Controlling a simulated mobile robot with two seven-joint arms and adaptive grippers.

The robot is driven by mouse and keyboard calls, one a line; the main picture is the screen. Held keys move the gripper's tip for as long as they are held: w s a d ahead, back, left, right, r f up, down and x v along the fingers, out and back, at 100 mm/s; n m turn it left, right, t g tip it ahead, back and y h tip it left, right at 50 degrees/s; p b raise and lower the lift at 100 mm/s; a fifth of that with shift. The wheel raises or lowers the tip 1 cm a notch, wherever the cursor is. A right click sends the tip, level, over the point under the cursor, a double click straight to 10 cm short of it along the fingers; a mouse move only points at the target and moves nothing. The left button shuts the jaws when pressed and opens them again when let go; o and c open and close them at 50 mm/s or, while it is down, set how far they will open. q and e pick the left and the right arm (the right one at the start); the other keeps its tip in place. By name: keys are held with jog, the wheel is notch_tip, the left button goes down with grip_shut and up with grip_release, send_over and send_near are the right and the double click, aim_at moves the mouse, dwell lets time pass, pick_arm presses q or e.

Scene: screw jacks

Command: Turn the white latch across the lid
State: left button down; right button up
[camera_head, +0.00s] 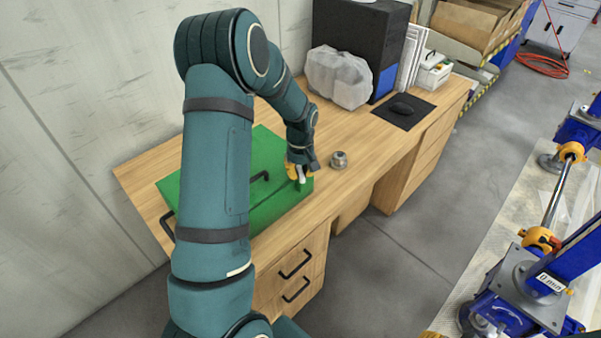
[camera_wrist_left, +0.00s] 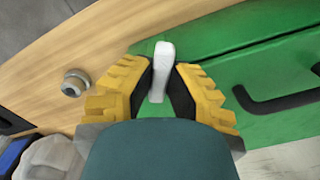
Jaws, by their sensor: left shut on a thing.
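A green case (camera_head: 275,205) with a closed lid lies on the wooden desk, partly hidden behind my left arm. The white latch (camera_head: 301,174) is at the case's right end in the head view. In the left wrist view the white latch (camera_wrist_left: 162,68) stands between the yellow fingers of my left gripper (camera_wrist_left: 160,85), near the edge of the green lid (camera_wrist_left: 225,45). My left gripper (camera_head: 300,172) is shut on the latch, reaching down from above. My right gripper is not in view.
A small round metal part (camera_head: 338,159) stands on the desk just right of the case. A black handle (camera_wrist_left: 280,100) sits on the case. A wrapped white bundle (camera_head: 338,78), a black computer tower (camera_head: 358,40) and a mouse mat (camera_head: 402,110) are farther back. Blue screw jacks (camera_head: 530,290) stand at right.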

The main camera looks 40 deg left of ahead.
aim_at(301, 172)
pick_arm(q)
jog(key=n+p, duration=0.1)
jog(key=n, duration=0.4)
jog(key=shift+s+f+n, duration=0.1)
jog(key=shift+n, duration=0.3)
dwell(0.4)
jog(key=c, duration=0.9)
grip_release()
jog(key=shift+c, duration=0.2)
notch_tip(301, 172, up, 12)
